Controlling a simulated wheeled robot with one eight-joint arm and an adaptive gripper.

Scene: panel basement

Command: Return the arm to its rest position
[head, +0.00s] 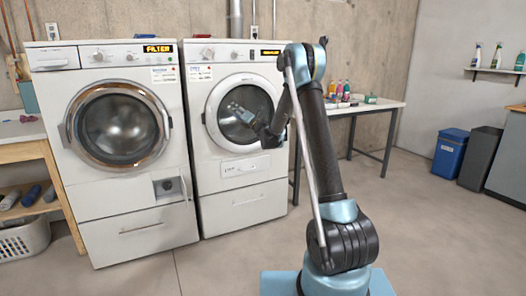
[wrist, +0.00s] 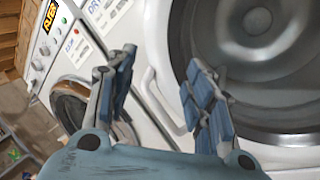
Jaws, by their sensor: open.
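My arm rises from my blue base and bends at the elbow in the head view. My gripper (head: 240,113) is in front of the round door (head: 213,122) of the right-hand machine (head: 237,222), in the head view. The right machine's door (wrist: 268,35) lies beyond the fingers there. I cannot tell from these views whether the fingers touch the door.
The left-hand machine (head: 130,232) shows "FILTER" and has a small square opening (head: 168,188) at lower right. A table (head: 372,107) with bottles stands behind my arm. A wooden bench (head: 20,152) and basket (head: 24,240) are left. Bins (head: 450,153) stand right. The front-right floor is clear.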

